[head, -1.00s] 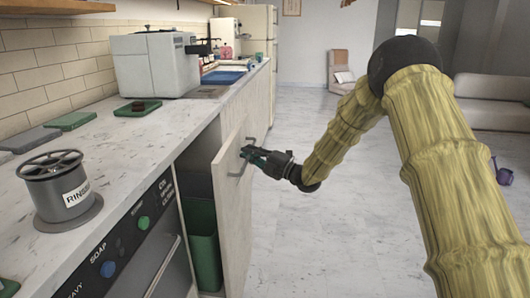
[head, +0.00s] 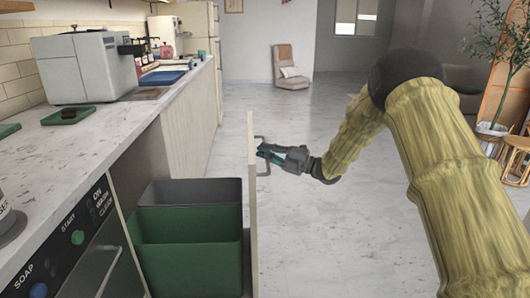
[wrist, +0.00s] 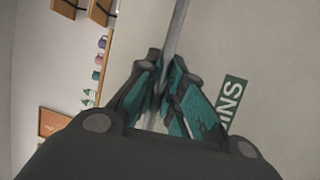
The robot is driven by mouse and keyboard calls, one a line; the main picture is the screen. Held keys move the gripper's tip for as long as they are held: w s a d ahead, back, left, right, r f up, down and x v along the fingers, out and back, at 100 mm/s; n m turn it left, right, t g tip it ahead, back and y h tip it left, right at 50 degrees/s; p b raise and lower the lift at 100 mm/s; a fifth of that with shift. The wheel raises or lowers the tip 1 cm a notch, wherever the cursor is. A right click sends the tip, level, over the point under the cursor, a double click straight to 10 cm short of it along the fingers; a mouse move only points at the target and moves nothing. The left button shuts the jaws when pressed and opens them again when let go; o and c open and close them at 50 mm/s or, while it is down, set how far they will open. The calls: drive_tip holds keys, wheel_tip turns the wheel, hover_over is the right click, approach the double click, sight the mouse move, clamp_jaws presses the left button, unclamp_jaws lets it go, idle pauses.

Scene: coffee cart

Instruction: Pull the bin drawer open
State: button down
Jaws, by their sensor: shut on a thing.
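The bin drawer's front panel (head: 252,205) stands well out from the counter in the head view, seen nearly edge-on. Behind it, a green bin (head: 190,255) and a dark grey bin (head: 195,191) are exposed. My gripper (head: 262,152) is at the outer side of the panel, shut on the drawer's bar handle (head: 266,172). In the wrist view my teal-padded fingers (wrist: 163,85) close around the grey handle bar (wrist: 178,28). Part of a green label (wrist: 232,103) with white letters shows on the panel there.
The counter (head: 95,130) runs along the left with a white coffee machine (head: 85,65) on it. A dishwasher front (head: 85,255) is beside the drawer at the near left. The floor (head: 340,245) to the right of the panel is clear. A plant and stools (head: 517,155) stand at the far right.

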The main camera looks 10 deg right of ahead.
drive_tip(key=shift+d+f, duration=0.15)
drive_tip(key=c, duration=1.8)
unclamp_jaws()
drive_tip(key=shift+d, duration=0.15)
drive_tip(key=v, duration=1.2)
